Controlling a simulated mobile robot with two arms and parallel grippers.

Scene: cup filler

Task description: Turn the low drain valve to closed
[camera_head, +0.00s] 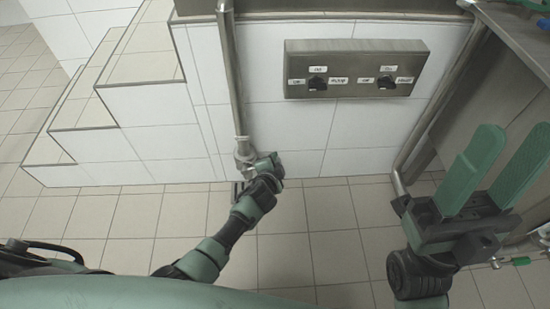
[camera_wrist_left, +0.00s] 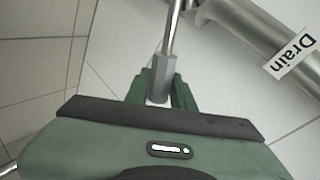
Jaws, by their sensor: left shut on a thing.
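The drain valve (camera_head: 243,153) sits low on a vertical metal pipe (camera_head: 231,75), just above the floor. In the left wrist view its metal pipe (camera_wrist_left: 240,35) carries a white label (camera_wrist_left: 290,55) reading "Drain". A thin metal lever with a grey end grip (camera_wrist_left: 161,78) reaches down from the top of that view. My left gripper (camera_head: 274,162) is shut on the lever's grey end, with a green finger on each side of it. In the head view my gripper and wrist hide most of the lever. My right gripper (camera_head: 519,135) is open and empty at the right.
A metal control box (camera_head: 355,68) with two black knobs is on the white tiled wall, above and right of the valve. Tiled steps (camera_head: 120,100) rise at the left. A metal bench (camera_head: 515,40) and its leg stand at the right. The tiled floor between is clear.

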